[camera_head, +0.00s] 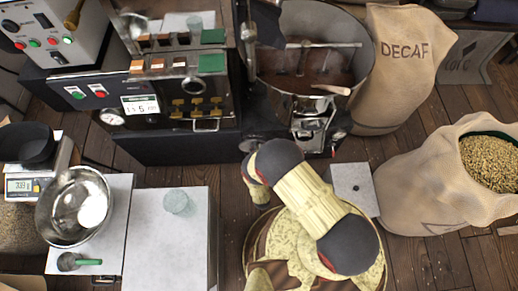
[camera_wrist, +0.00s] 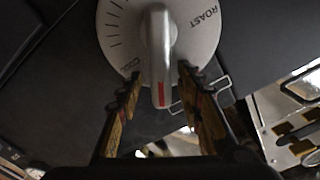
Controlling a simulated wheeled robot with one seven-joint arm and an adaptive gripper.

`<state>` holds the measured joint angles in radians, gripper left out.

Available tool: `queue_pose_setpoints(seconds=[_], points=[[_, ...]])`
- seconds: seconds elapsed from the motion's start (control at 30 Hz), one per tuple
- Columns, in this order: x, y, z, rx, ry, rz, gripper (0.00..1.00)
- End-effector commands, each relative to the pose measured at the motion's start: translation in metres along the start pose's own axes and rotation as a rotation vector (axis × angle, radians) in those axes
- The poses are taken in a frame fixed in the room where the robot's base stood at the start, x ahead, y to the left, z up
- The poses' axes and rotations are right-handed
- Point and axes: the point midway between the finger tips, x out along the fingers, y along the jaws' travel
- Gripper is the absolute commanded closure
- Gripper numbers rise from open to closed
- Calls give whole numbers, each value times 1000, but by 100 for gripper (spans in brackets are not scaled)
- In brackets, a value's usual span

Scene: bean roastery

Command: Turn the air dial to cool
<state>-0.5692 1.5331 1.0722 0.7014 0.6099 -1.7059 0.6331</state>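The air dial (camera_wrist: 197,40) fills the top of the wrist view as a pale round plate with tick marks. "ROAST" is printed at its upper right. A partly hidden word starting with "C" is at its lower left, by the left finger. The grey lever knob (camera_wrist: 160,45) points downward in the picture, with a red mark (camera_wrist: 161,95) near its lower end. My gripper (camera_wrist: 158,85) is open, with one finger on each side of the lever's lower end. Gaps show on both sides. In the head view I cannot make out the dial or my fingertips.
The roaster drum (camera_head: 310,65) stands behind my arm, beside the control panel (camera_head: 140,105). A DECAF sack (camera_head: 405,60) and an open sack of beans (camera_head: 430,190) stand at the right. A scale (camera_head: 24,187), a metal bowl (camera_head: 75,205) and a glass (camera_head: 176,201) are at the left.

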Motion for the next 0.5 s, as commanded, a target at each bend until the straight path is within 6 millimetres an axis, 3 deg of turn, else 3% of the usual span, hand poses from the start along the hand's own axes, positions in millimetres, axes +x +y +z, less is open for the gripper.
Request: queue_pose_setpoints(seconds=[0.17, 0.5], points=[[-8, -1, 1, -1, -3, -2, 64], [-58, -1, 2, -1, -4, -3, 64]])
